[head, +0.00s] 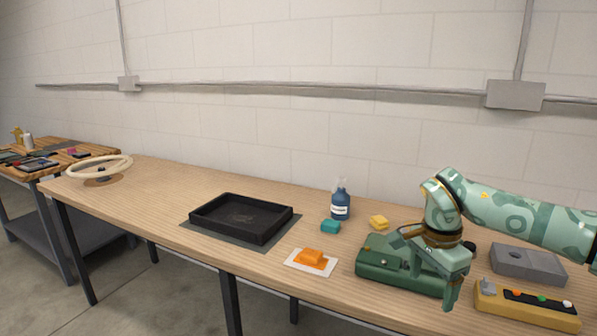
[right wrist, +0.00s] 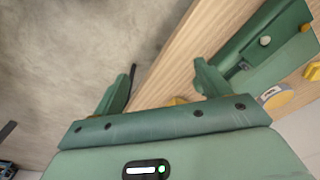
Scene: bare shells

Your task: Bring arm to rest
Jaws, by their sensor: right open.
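My right arm (head: 530,218) comes in from the right edge of the head view, pale green with darker patterns. My right gripper (head: 432,268) hangs at its end, over or in front of the green fixture (head: 377,272); I cannot tell the exact gap. In the right wrist view my right gripper (right wrist: 163,80) is open, with nothing between its fingers. The green fixture (right wrist: 250,45) shows there beyond the right finger, beside the wooden table edge. Part of the fixture is hidden behind the gripper in the head view. My left gripper is not in view.
A grey block (head: 527,264) and a yellow button box (head: 525,308) lie right.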

